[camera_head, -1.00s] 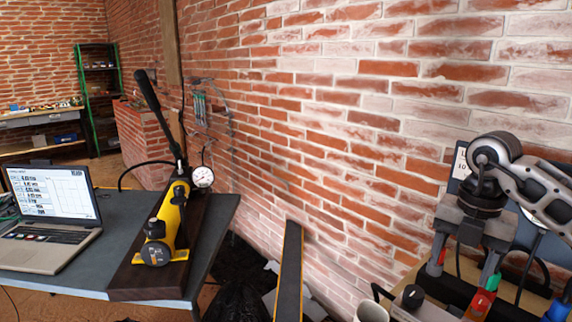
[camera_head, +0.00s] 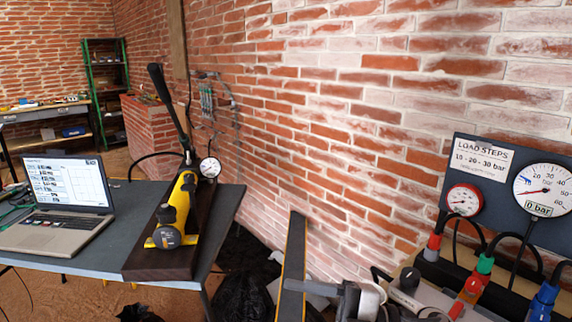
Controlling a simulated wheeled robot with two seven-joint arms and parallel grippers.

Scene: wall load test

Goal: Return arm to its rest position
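My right arm shows only in part at the bottom edge, right of centre. Its grey gripper (camera_head: 318,289) points left across the black-and-yellow upright bar, low in front of the wall. The fingers are too small and edge-on to tell open from shut. Nothing is clearly held in it. My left gripper is not in view.
A yellow hand pump (camera_head: 178,212) with a raised black lever stands on a dark board beside a laptop (camera_head: 62,205). A gauge panel (camera_head: 490,185) and red, green and blue connectors (camera_head: 484,263) are at right. A black-and-yellow bar (camera_head: 295,252) stands centrally.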

